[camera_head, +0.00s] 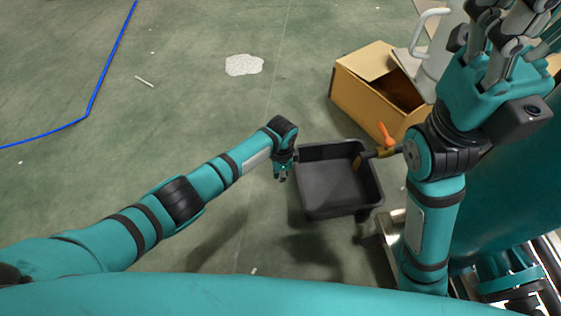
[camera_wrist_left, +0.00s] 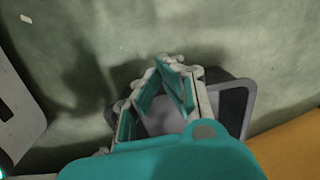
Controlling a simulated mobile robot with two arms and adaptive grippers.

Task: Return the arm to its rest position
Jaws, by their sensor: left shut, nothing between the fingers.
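My left arm reaches out from the lower left in the head view, over the green floor. Its gripper (camera_head: 281,173) hangs pointing down at the left edge of a black bin (camera_head: 335,186); I cannot tell its exact height. In the left wrist view the fingers (camera_wrist_left: 170,62) come together at their tips with nothing between them, and a dark bin with a grey inside (camera_wrist_left: 235,105) shows behind them. My right arm is raised at the right of the head view, its gripper (camera_head: 500,38) pointing up, partly cut off by the top edge.
A tool with an orange part (camera_head: 386,135) lies across the bin's right rim. An open cardboard box (camera_head: 358,92) stands behind the bin, with a pale grey object (camera_head: 432,50) beside it. The floor at left is mostly clear, with a white patch (camera_head: 244,65) and a blue line (camera_head: 108,62).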

